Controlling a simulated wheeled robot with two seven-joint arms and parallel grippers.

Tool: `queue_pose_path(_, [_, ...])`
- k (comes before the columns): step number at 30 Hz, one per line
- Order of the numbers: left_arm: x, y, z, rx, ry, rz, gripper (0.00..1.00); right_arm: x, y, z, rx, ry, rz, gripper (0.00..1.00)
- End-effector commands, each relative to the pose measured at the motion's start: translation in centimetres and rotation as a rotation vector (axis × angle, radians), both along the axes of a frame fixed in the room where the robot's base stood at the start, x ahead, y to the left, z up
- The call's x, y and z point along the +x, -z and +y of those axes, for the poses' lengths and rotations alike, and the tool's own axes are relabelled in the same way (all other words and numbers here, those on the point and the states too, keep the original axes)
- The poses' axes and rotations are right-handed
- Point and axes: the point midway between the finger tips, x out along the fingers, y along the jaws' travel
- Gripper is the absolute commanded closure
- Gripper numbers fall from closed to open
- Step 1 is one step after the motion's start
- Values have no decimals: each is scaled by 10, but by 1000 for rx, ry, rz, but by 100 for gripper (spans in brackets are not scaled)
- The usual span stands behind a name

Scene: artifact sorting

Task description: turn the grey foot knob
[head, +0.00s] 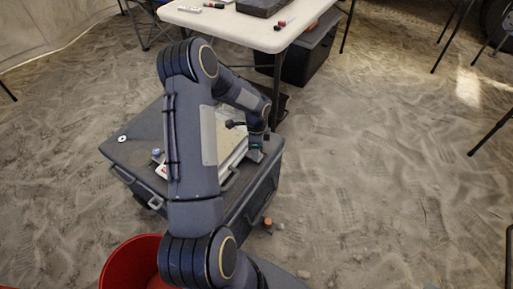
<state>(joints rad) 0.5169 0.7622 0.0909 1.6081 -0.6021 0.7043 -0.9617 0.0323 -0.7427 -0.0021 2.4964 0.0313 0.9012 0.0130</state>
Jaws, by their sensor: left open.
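A pale, flat device (232,150) lies on top of the dark grey case (130,152), partly hidden behind my left arm. A small bluish-grey knob-like piece (157,153) shows at its left end; I cannot tell whether it is the grey foot knob. My left gripper (254,155) points down at the right end of the device, close to its corner. It is open. Any knob between or beneath its fingers is too small or hidden to make out. My right gripper is not in view.
A red bucket (128,262) stands at the bottom left, beside the case. A white ring (122,138) lies on the case's left corner. A white table (228,24) stands behind, with a dark box (308,55) beneath. Sandy ground at right is mostly clear.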

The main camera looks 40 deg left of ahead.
Motion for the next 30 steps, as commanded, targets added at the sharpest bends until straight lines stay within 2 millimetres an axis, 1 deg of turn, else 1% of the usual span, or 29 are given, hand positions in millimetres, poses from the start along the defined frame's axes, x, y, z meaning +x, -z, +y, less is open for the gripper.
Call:
queue_pose_path(5, [0, -5, 0, 1, 0, -1, 57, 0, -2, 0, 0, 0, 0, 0])
queue_pose_path(8, [1, -19, 1, 2, 0, -3, 57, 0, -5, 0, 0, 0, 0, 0])
queue_pose_path(15, [0, -60, 0, 2, 0, -2, 57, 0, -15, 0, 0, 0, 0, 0])
queue_pose_path(18, [0, -71, 0, 0, 0, -2, 57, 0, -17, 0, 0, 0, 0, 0])
queue_pose_path(22, [0, -78, 0, 0, 1, 0, 57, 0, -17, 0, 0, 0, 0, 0])
queue_pose_path(30, [0, -78, 0, 0, 1, 0, 57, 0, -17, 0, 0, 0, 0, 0])
